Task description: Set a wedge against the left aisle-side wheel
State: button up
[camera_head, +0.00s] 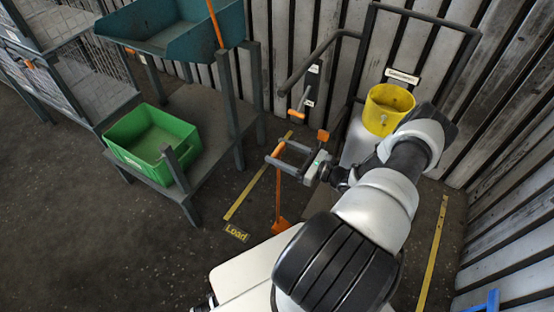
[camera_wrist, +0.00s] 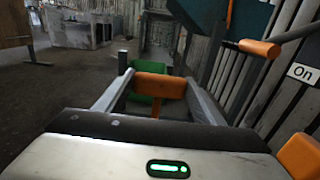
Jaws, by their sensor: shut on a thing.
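My gripper (camera_head: 276,150) is shut on the orange T-shaped top of a long-handled wedge. The orange wedge (camera_head: 281,226) hangs or stands at the bottom of its thin upright handle, near the floor right of the yellow line; I cannot tell if it touches the floor. In the wrist view the orange grip (camera_wrist: 158,86) sits between both fingers of my gripper (camera_wrist: 160,92). The wedge's lower end is hidden there. A wheel cannot be made out in either view.
A green bin (camera_head: 152,142) stands on a low grey bench at left, under a teal tray (camera_head: 178,28). A yellow bucket (camera_head: 388,108) is near the slatted wall. An orange-handled lever (camera_head: 297,116) is above my gripper. Open floor lies left of the "Load" sign (camera_head: 236,233).

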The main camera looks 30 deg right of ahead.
jog(key=shift+w+d+f+b, duration=0.15)
jog(key=shift+w+d+b, duration=0.35)
jog(key=shift+d, duration=0.25)
jog(key=shift+w+d+f+b, duration=0.2)
jog(key=shift+w+d+b, duration=0.15)
jog(key=shift+d+b, duration=0.35)
jog(key=shift+w+d+f+b, duration=0.15)
jog(key=shift+w+d+b, duration=0.3)
jog(key=shift+d, duration=0.4)
jog(key=shift+s+d+f+b, duration=0.45)
jog(key=shift+s, duration=0.3)
jog(key=shift+s+d+f+b, duration=0.4)
jog(key=shift+s+d+f, duration=0.05)
jog(key=shift+s, duration=0.25)
jog(key=o, duration=2.1)
jog(key=shift+o, duration=0.2)
jog(key=v, duration=1.7)
jog(key=shift+s+p, duration=0.2)
jog(key=shift+p, duration=0.15)
